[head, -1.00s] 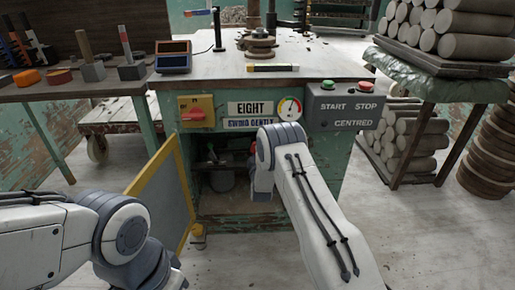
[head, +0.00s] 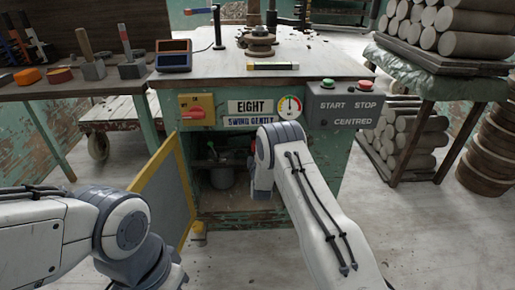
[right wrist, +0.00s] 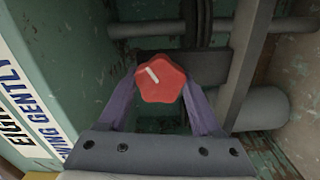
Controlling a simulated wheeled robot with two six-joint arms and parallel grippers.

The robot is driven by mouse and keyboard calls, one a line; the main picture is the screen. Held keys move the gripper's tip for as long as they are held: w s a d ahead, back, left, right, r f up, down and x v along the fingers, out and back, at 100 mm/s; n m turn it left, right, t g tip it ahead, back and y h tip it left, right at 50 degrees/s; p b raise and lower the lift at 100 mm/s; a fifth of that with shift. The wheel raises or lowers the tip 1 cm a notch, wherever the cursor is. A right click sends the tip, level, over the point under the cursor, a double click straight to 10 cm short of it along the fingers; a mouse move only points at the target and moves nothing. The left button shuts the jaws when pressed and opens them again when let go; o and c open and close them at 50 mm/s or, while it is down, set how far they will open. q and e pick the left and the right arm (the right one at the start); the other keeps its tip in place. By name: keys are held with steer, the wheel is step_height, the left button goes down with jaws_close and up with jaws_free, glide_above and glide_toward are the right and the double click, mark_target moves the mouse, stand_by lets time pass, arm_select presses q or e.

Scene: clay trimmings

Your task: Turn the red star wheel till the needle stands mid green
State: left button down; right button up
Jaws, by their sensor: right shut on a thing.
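The red star wheel (right wrist: 160,82) sits between the two purple fingers of my right gripper (right wrist: 163,92) in the right wrist view. The fingers are shut on it, one at each side. A white mark on its face slants to the upper left. In the head view the gripper is inside the cabinet opening, mostly hidden by my right arm. The round gauge (head: 289,106) is on the front panel above, with a white face and coloured arc. Its needle looks close to upright, but is too small to place exactly on the green. My left gripper is out of view.
A yellow-edged door (head: 163,190) stands open at the left of the cabinet. Inside are a grey pot (head: 222,177) and dark bars. A grey START/STOP box (head: 340,108) juts out at the right. A red switch (head: 197,112) is at the upper left.

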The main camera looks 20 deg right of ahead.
steer(key=o, duration=1.4)
steer(key=shift+p+v, duration=1.8)
steer(key=shift+v, duration=3.45)
